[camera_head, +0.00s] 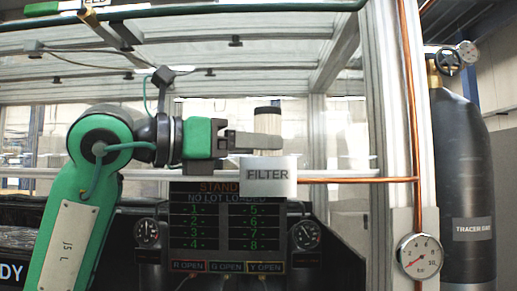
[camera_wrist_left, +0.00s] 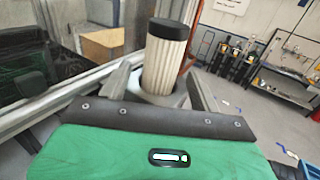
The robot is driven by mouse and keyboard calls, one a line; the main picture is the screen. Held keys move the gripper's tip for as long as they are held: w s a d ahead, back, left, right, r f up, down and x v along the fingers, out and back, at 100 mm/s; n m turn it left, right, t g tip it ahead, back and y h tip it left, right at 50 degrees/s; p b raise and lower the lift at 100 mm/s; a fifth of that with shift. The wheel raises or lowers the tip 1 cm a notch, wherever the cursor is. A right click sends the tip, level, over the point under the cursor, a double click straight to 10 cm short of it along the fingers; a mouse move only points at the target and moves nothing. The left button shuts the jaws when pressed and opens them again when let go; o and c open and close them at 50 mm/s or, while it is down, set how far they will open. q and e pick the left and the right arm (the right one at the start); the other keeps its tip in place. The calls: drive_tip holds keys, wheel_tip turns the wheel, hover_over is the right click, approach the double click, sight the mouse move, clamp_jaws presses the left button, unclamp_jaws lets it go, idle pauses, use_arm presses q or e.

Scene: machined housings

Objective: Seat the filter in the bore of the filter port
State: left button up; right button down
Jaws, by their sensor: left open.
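The filter (camera_head: 268,123) is a pale pleated cylinder with a black cap, clear in the left wrist view (camera_wrist_left: 164,65). It stands roughly upright at the filter port (camera_head: 268,175), a white block marked FILTER. Its lower end meets the port's grey top (camera_wrist_left: 172,100) in the wrist view; how deep it sits in the bore is hidden. My left gripper (camera_head: 262,143) reaches in from the left just above the port. In the wrist view its fingers (camera_wrist_left: 158,82) are open, one on each side of the filter, with gaps visible. My right gripper is not in view.
A dark display panel (camera_head: 228,228) is below the port, with gauges beside it. A copper pipe (camera_head: 355,180) runs right from the port to an upright frame post (camera_head: 386,120). A black gas cylinder (camera_head: 462,170) stands at the far right. The space above the filter looks clear.

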use_arm(q)
drive_tip(key=b+v, duration=0.3)
drive_tip(key=v, duration=0.9)
drive_tip(key=shift+s+a+b, duration=0.15)
drive_tip(key=shift+a+b, duration=0.1)
drive_tip(key=shift+b, duration=0.15)
